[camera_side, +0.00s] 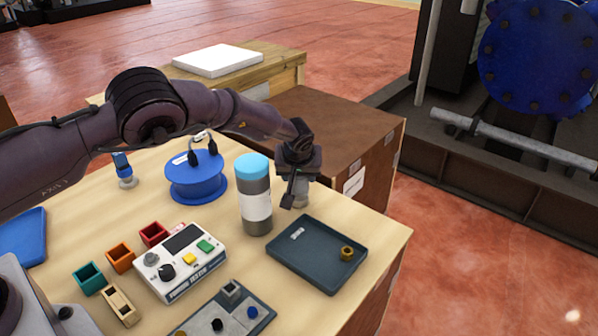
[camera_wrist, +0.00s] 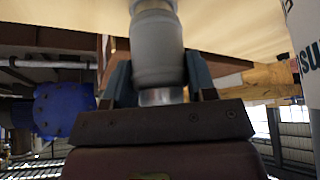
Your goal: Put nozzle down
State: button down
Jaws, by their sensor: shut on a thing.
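My gripper (camera_side: 293,190) points down near the far edge of the table, just right of the tall grey bottle with a light blue cap (camera_side: 257,205). It is shut on a grey, rounded part that I take for the nozzle (camera_wrist: 158,48). The nozzle sits between both fingers in the wrist view, with a shiny metal band at its lower end there. In the side view the nozzle (camera_side: 301,196) is partly hidden behind the gripper. It is close to the wooden tabletop (camera_side: 225,225); I cannot tell whether it touches.
A dark tray (camera_side: 317,268) with a brass fitting (camera_side: 347,253) and a small pale part lies in front. A blue spool (camera_side: 196,180), a tester box (camera_side: 181,262) and small coloured bins (camera_side: 120,257) stand to the left. A brown crate (camera_side: 330,125) stands behind the table.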

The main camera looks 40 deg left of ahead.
jog(key=shift+c, duration=2.2)
grip_release()
